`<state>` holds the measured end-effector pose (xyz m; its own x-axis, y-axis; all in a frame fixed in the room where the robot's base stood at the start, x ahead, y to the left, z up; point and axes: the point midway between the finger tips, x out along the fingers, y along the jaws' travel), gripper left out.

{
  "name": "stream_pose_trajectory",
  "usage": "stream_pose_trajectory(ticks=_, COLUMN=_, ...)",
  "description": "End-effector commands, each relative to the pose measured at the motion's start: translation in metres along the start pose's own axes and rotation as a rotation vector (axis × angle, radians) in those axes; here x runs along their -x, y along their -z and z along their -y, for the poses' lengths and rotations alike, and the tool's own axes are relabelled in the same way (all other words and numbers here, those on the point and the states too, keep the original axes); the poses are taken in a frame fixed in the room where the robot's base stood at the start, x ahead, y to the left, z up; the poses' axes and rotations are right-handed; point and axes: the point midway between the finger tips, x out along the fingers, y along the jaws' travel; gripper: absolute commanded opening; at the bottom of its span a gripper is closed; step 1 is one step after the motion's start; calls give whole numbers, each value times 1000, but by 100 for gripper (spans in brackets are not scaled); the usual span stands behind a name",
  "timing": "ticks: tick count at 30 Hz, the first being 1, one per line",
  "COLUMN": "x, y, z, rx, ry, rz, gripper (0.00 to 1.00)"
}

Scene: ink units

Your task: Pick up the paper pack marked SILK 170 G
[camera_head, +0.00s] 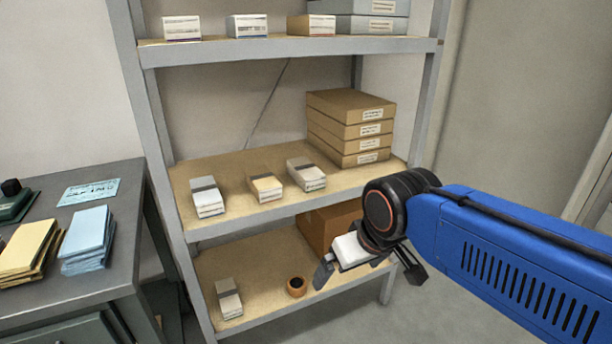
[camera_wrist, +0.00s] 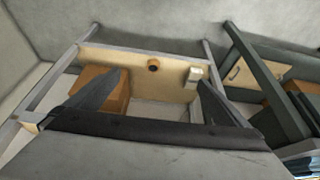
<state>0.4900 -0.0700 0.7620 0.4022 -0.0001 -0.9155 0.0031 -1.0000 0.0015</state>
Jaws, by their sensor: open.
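Several small paper packs stand on the shelf unit, and I cannot read their labels, so I cannot tell which is SILK 170 G. On the middle shelf are a white pack with a grey band (camera_head: 207,197), a tan-topped pack (camera_head: 265,187) and another grey-banded white pack (camera_head: 306,175). One grey-banded pack (camera_head: 228,298) lies on the bottom shelf; it also shows in the wrist view (camera_wrist: 194,74). My gripper (camera_head: 367,280) is open, in front of the shelves at the right, apart from the packs. In the wrist view its fingers (camera_wrist: 160,80) are spread with nothing visible between them.
Flat cartons (camera_head: 340,130) are stacked on the middle shelf's right. More packs (camera_head: 247,26) stand on top. A grey desk (camera_head: 110,266) with paper stacks is at left.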

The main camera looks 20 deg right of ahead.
Motion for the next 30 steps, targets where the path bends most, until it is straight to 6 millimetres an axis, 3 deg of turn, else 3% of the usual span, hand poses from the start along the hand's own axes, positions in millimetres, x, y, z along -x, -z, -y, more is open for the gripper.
stream_pose_trajectory(ticks=2, x=0, y=0, z=0, rx=0, ry=0, rz=0, gripper=98)
stream_pose_trajectory(ticks=5, x=1, y=3, z=0, rx=0, ry=0, rz=1, gripper=77)
stream_pose_trajectory(ticks=10, x=6, y=33, z=-2, rx=-1, ry=0, rz=5, gripper=77)
stream_pose_trajectory(ticks=20, x=11, y=146, z=-17, rx=-1, ry=-1, rz=13, gripper=77)
stream_pose_trajectory(ticks=30, x=-10, y=263, z=-43, rx=-2, ry=0, rz=19, gripper=77)
